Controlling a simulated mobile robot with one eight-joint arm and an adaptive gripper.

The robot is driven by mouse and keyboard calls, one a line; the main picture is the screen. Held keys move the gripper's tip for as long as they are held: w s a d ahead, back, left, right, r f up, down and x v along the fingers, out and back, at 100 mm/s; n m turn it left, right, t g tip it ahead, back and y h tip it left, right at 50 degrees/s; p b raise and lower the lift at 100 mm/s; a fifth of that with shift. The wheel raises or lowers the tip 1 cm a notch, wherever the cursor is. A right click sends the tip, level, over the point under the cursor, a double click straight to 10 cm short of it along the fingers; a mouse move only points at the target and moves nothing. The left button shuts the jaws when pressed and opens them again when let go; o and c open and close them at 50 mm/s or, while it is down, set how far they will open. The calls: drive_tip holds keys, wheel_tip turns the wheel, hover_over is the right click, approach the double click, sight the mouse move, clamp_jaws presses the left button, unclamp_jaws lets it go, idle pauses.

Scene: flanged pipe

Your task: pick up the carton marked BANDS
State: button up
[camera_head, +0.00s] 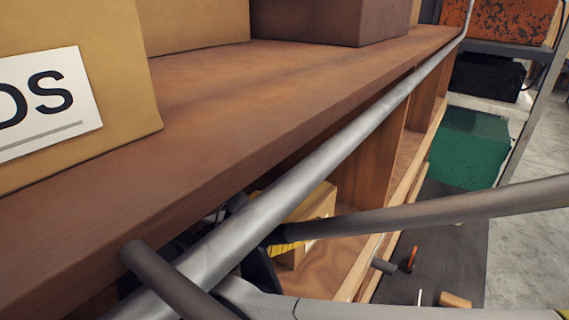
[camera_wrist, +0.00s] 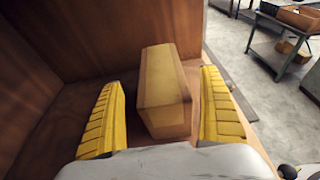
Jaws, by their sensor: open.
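A tan carton (camera_head: 52,95) stands on the upper shelf at the left of the head view. Its white label is cut off by the picture edge, and only "DS" shows in full. Another tan carton (camera_wrist: 163,92) stands in a lower compartment in the wrist view, and part of it shows in the head view (camera_head: 318,203). No marking can be read on it. My gripper (camera_wrist: 160,80) is open, with one yellow finger on each side of this lower carton. Gaps show between the carton and both fingers. In the head view the pipe hides most of my gripper.
A silver pipe (camera_head: 330,152) runs diagonally along the front of the brown upper shelf (camera_head: 235,105). A dark tube (camera_head: 430,213) crosses at the right. Wooden compartment walls (camera_wrist: 120,30) enclose the lower carton behind and at left. A green box (camera_head: 468,148) lies beyond.

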sight(300, 203)
drive_tip(key=x, duration=0.2)
drive_tip(key=p+x, duration=0.1)
drive_tip(key=x, duration=0.2)
drive_tip(key=shift+d+r, duration=0.2)
drive_tip(key=shift+w+d+f, duration=0.1)
drive_tip(key=shift+w, duration=0.2)
drive_tip(key=shift+s, duration=0.15)
drive_tip(key=shift+c, duration=1.3)
drive_tip(key=c, duration=1.3)
drive_tip(key=shift+o, duration=0.2)
